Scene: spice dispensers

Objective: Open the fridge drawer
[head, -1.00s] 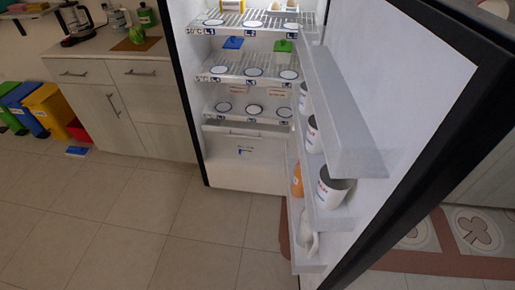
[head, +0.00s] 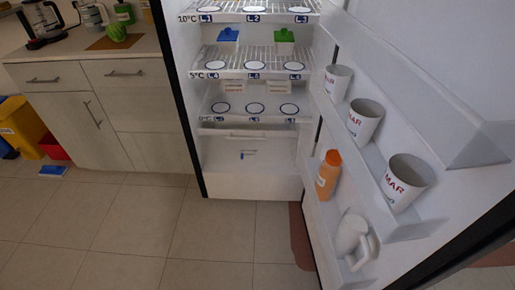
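The fridge (head: 179,95) stands open, its door (head: 440,165) swung out to the right. The fridge drawer (head: 232,157) is the white front at the bottom of the inside, below the lowest shelf. It looks shut, with a pale handle strip (head: 245,134) along its top and a small blue mark on its face. My gripper shows in neither view.
The door shelves hold several white cups (head: 365,119), an orange bottle (head: 328,174) and a white jug (head: 352,236). Fridge shelves (head: 250,105) carry labelled round marks, with blue (head: 228,38) and green (head: 284,38) containers. Cabinets (head: 100,110) stand left; the tiled floor (head: 150,235) in front is clear.

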